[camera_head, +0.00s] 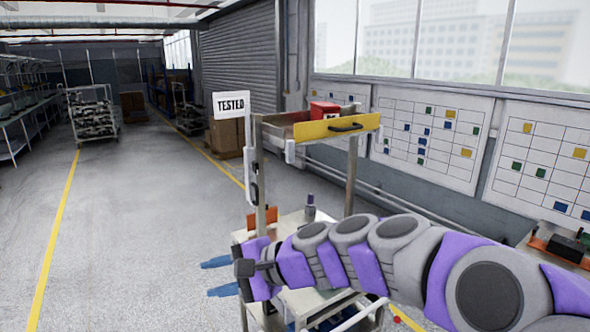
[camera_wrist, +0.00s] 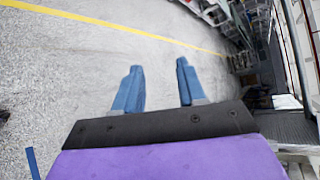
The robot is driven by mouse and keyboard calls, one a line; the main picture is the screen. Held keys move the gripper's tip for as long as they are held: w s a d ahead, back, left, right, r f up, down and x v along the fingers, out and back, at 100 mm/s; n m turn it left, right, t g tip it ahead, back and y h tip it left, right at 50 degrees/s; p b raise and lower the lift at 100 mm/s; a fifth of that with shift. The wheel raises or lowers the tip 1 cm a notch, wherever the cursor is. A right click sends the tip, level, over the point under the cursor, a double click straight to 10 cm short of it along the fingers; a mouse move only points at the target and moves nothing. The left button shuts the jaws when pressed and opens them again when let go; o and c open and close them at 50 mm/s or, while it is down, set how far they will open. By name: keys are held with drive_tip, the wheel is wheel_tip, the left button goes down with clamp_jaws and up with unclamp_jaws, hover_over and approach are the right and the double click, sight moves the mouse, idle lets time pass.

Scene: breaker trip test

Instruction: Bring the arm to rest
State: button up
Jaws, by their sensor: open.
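My gripper (camera_head: 218,277) is at the left end of my purple and grey arm, which reaches across the lower right of the head view. Its two blue fingers point left and stand apart. Nothing is held. My arm passes in front of a metal cart (camera_head: 257,180) and hides part of its lower shelf.
An orange tray (camera_head: 557,252) is at the far right. Open floor (camera_head: 130,240) with yellow lines lies left. A loaded rack (camera_head: 92,112) stands farther back.

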drive_tip(key=s+d+f+n+g+h+b, duration=0.2)
drive_tip(key=s+d+f+h, duration=0.4)
drive_tip(key=s+d+f, duration=0.5)
drive_tip(key=s+d+f+n+g+h+b, duration=0.2)
drive_tip(key=s+d+f+n+h, duration=0.3)
drive_tip(key=s+d+f, duration=0.7)
drive_tip(key=s+d+h+b, duration=0.1)
drive_tip(key=s+d+h, duration=0.1)
drive_tip(key=s+d, duration=0.2)
drive_tip(key=shift+s+d+n+g, duration=0.25)
drive_tip(key=shift+s+n+g, duration=0.05)
drive_tip(key=shift+s, duration=0.3)
